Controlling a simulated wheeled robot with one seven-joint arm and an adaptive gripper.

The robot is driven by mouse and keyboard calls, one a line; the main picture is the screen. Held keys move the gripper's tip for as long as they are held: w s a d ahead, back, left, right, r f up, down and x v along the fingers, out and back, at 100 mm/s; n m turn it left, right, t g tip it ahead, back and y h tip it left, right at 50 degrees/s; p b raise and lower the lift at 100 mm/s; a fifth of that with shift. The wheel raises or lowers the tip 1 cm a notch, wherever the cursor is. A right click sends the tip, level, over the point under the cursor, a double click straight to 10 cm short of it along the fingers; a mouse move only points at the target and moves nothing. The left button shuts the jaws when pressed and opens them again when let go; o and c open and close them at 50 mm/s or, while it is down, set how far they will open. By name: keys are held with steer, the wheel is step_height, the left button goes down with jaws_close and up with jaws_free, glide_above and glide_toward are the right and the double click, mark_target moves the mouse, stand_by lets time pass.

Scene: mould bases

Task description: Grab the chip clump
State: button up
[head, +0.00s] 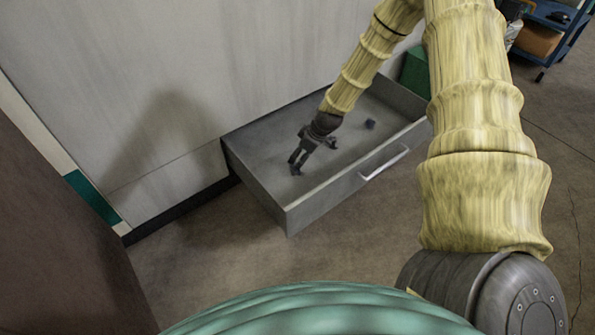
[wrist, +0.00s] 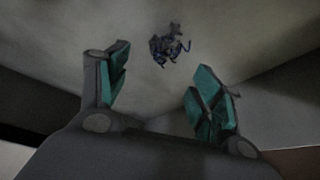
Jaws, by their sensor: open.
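The chip clump (head: 370,124) is a small dark, bluish lump on the floor of an open grey drawer (head: 335,190), toward its right end. In the wrist view the clump (wrist: 170,45) looks like tangled dark blue curls, ahead of the fingertips and between their lines. My gripper (head: 313,155) is inside the drawer, to the left of the clump, with its fingers spread. In the wrist view my gripper (wrist: 165,82) has open jaws with green pads and nothing between them. The clump is apart from both fingers.
The drawer's low walls surround the gripper, and its front has a light handle (head: 384,165). A pale cabinet face (head: 130,80) rises behind it. A blue cart (head: 550,25) with a brown box stands at the top right. Brown floor in front is clear.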

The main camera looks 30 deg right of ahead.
steer(key=shift+w+a+f, duration=0.1)
steer(key=shift+w+f, duration=0.1)
steer(key=shift+f, duration=0.5)
steer(key=b+x, duration=0.3)
steer(key=x, duration=0.1)
steer(key=shift+s+f+b, duration=0.25)
steer(key=shift+s+b, duration=0.15)
steer(key=shift+w+f, duration=0.25)
steer(key=shift+f, duration=0.15)
steer(key=shift+r, duration=0.1)
steer(key=c, duration=1)
